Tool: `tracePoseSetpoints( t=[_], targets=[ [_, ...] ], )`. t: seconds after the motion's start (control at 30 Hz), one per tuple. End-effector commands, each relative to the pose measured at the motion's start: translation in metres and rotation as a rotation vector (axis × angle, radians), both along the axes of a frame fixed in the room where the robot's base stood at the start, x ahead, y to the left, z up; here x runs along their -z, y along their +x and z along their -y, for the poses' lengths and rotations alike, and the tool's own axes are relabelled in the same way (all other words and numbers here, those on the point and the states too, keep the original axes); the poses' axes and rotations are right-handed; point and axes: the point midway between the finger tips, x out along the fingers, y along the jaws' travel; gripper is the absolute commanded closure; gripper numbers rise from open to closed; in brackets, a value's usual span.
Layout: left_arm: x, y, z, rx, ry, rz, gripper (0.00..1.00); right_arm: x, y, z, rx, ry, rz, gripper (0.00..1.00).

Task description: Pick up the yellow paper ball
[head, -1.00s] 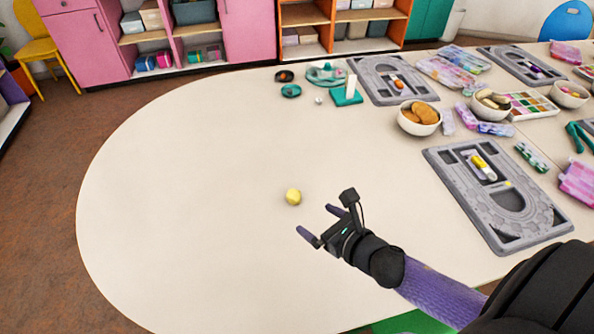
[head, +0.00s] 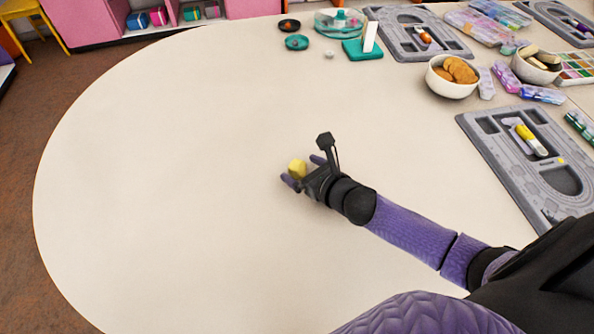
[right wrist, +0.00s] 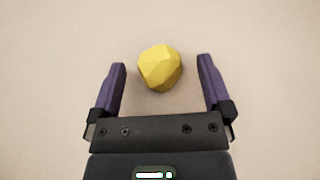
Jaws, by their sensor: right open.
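The yellow paper ball (head: 297,169) is a small crumpled, faceted lump on the bare cream table. It also shows in the right wrist view (right wrist: 160,67), a little left of centre between the fingers and near the fingertips. My right gripper (head: 304,168) is open, with one purple finger on each side of the ball. In the right wrist view, the right gripper's (right wrist: 161,65) fingers show a clear gap to the ball on both sides. My left gripper is not in view.
The cream table (head: 160,170) is clear to the left of and around the ball. A grey bead board (head: 485,150) lies at the right, with a bowl of brown round pieces (head: 453,76) behind it. Teal items, including a stand (head: 362,50), are at the back.

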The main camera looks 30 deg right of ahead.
Motion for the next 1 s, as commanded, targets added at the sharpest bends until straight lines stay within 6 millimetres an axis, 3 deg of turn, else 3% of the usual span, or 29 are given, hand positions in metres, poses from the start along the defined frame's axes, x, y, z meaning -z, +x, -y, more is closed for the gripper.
tracePoseSetpoints(
  t=[0.27,0.37,0.73,1.0],
  targets=[
    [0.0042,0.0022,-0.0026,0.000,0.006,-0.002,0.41,0.0031,0.0089,-0.0020,-0.001,0.000,0.000,0.00],
    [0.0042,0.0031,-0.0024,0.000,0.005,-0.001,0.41,0.0031,0.0088,-0.0020,0.000,0.001,0.000,0.17],
    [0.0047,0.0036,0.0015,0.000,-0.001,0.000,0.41,0.0032,0.0085,-0.0020,0.000,0.001,0.000,0.95],
    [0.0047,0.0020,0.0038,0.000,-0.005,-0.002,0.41,0.0032,0.0085,-0.0020,0.000,0.001,0.000,0.98]
  ],
)
